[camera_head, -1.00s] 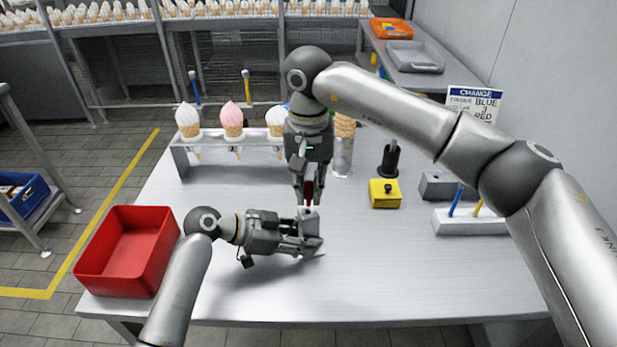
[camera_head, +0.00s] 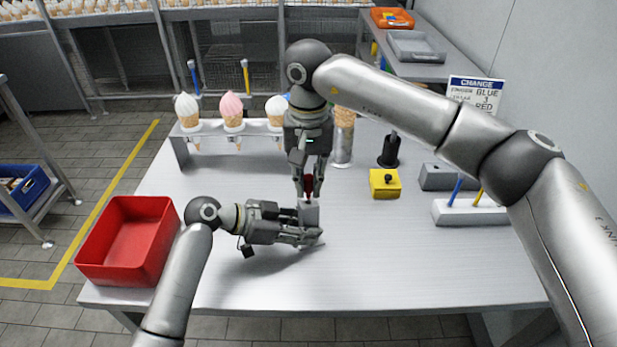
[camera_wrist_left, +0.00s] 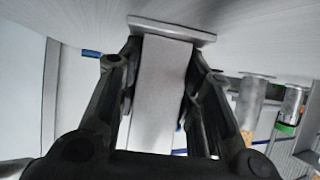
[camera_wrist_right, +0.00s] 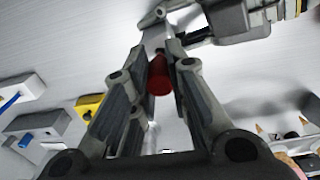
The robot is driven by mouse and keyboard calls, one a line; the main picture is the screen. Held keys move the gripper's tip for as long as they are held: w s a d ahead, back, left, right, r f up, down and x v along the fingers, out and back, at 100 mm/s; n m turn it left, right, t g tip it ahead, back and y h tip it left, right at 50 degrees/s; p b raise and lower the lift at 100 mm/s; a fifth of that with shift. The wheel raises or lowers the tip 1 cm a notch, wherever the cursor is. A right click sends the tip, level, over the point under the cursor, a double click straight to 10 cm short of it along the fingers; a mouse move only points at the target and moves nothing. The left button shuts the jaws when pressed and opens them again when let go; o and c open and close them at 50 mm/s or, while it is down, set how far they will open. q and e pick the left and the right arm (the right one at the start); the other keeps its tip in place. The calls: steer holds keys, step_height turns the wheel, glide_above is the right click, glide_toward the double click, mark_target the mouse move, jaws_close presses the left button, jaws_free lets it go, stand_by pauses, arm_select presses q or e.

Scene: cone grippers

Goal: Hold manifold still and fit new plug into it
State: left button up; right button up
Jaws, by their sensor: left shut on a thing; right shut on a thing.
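The manifold (camera_wrist_left: 165,85) is a light grey block on the table, between the fingers of my left gripper (camera_head: 308,232). My left gripper comes in level from the left and is shut on the manifold; it also shows in the left wrist view (camera_wrist_left: 163,85). The red plug (camera_head: 308,186) is upright in my right gripper (camera_head: 308,190), which points down from above and is shut on it. The plug's lower end is at the top of the manifold; I cannot tell how deep it sits. The right wrist view shows the red plug (camera_wrist_right: 159,75) between the fingers.
A red bin (camera_head: 128,240) stands at the left table edge. A rack (camera_head: 225,150) with ice-cream cones is at the back. A yellow block (camera_head: 384,184), a grey block (camera_head: 448,178) and a white holder (camera_head: 470,213) are at right. The front table is clear.

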mark_target(308, 190)
steer(key=shift+f, duration=1.65)
stand_by(0.5)
steer(key=o, duration=0.8)
steer(key=shift+r, duration=0.1)
step_height(308, 190, up, 12)
steer(key=shift+f, duration=0.1)
arm_select(q)
steer(key=o, duration=1.4)
steer(key=shift+o, duration=0.4)
